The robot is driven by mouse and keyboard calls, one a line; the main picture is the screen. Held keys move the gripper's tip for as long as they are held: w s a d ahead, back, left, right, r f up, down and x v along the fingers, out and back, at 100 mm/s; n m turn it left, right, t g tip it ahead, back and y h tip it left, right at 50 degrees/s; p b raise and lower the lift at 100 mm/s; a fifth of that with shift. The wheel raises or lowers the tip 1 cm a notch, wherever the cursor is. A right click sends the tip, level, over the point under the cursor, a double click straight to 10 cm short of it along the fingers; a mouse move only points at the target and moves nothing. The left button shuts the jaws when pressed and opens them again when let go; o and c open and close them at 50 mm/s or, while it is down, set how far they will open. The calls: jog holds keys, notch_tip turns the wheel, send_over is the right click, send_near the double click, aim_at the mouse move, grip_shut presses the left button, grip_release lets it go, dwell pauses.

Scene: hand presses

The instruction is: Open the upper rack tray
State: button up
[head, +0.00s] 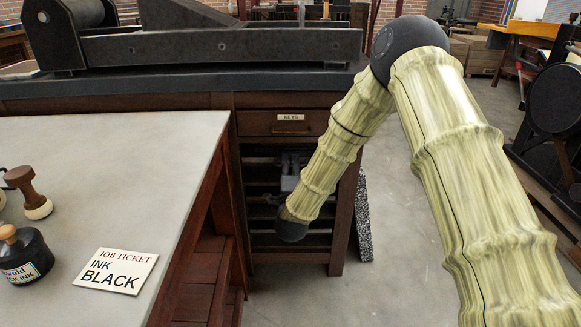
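The wooden rack (338,214) stands under the dark press bench, below a drawer labelled KEYS. Its front shows several dark slots and tray edges one above another; the upper tray (260,160) appears as a dark edge just below the drawer. My arm, in a pale streaked sleeve, reaches down to the rack front. My gripper (289,172) is a grey shape at the upper part of the rack, partly behind my forearm. Its fingertips are too small and dark to read, and I cannot tell whether it touches a tray.
The KEYS drawer (283,122) is shut and has a brass pull. A pale-topped table (150,180) at left holds a job ticket (116,270) reading INK BLACK, an ink jar (24,256) and a stamp (28,192). A speckled slab (363,220) leans at the rack's right side.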

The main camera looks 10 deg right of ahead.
grip_shut()
jog(key=shift+a, duration=0.1)
